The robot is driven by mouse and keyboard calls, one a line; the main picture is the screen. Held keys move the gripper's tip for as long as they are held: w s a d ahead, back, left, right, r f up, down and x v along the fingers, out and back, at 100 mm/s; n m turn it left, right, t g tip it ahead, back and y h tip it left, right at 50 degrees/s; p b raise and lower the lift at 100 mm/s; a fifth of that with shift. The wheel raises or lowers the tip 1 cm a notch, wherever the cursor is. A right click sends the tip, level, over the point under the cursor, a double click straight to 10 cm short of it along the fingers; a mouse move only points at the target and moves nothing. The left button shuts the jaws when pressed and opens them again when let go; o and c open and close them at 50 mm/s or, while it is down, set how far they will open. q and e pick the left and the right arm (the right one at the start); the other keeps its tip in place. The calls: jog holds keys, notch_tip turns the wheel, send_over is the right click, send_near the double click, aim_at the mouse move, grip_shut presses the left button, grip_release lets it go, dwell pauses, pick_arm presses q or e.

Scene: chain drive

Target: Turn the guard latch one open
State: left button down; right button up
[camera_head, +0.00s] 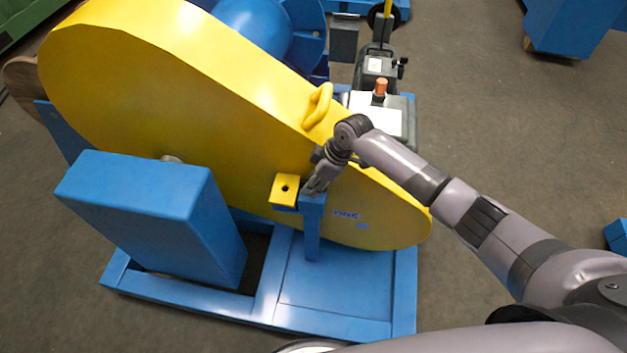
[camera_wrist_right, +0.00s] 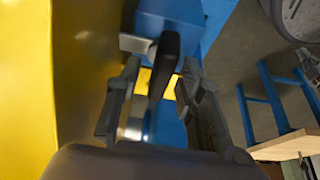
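The guard is a large yellow casing (camera_head: 215,95) on a blue frame, with blue lettering that seems to read "ONE" low on its side. A yellow tab with a dark hole (camera_head: 285,190) sits at the top of a short blue post (camera_head: 312,228). My right gripper (camera_head: 318,184) is at the top of this post, beside the tab, and hides the latch in the head view. In the right wrist view, a black latch lever (camera_wrist_right: 165,62) stands between the two fingers of this gripper (camera_wrist_right: 160,85). Gaps show on both sides of it. My left gripper is out of view.
A yellow handle (camera_head: 318,105) sticks out of the guard just above my right wrist. A blue box (camera_head: 140,190) stands at the guard's left front. A control box with an orange button (camera_head: 380,87) is behind my right arm. Open floor lies to the right.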

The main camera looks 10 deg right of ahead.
jog(key=v, duration=1.2)
